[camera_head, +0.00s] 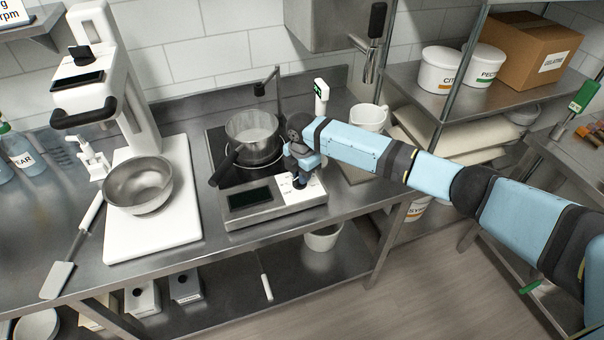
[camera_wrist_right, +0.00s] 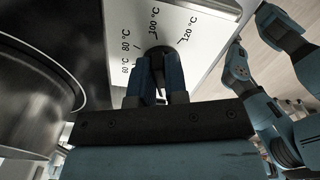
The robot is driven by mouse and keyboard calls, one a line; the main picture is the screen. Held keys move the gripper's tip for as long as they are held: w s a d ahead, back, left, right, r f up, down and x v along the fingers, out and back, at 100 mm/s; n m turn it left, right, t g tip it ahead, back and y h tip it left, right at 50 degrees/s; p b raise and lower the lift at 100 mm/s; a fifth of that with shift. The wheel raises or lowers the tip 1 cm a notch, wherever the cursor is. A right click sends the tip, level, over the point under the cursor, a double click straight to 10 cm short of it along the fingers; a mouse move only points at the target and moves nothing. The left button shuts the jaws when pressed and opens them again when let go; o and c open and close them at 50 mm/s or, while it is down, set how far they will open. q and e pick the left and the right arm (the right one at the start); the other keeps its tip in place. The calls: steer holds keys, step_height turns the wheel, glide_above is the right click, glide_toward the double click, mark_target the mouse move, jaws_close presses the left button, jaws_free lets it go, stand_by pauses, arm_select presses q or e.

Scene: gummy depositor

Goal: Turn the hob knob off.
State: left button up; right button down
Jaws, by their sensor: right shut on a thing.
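The hob (camera_head: 232,221) is a flat steel unit with a black top and a dark display on its front panel. Its dark round knob (camera_wrist_right: 157,50) shows in the right wrist view, on a white dial plate marked 60, 80, 100 and 120 °C. My right gripper (camera_head: 299,183) reaches down over the right of the front panel. In the wrist view its two blue fingers (camera_wrist_right: 160,78) are shut on the knob and partly hide it. The knob's pointer is not clear. My left gripper does not show.
A steel pot (camera_head: 252,128) with a dark handle stands on the hob, close to my right gripper. A metal bowl (camera_head: 138,186) sits on the white stand at left. A white jug (camera_head: 369,118) stands behind my right forearm. Shelves with tubs (camera_head: 440,72) are at right.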

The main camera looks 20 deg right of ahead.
steer(key=c, duration=1.1)
jaws_free()
steer(key=shift+a, duration=0.1)
steer(key=shift+c, duration=0.2)
step_height(320, 180, up, 14)
steer(key=b, duration=0.2)
steer(key=shift+f, duration=0.1)
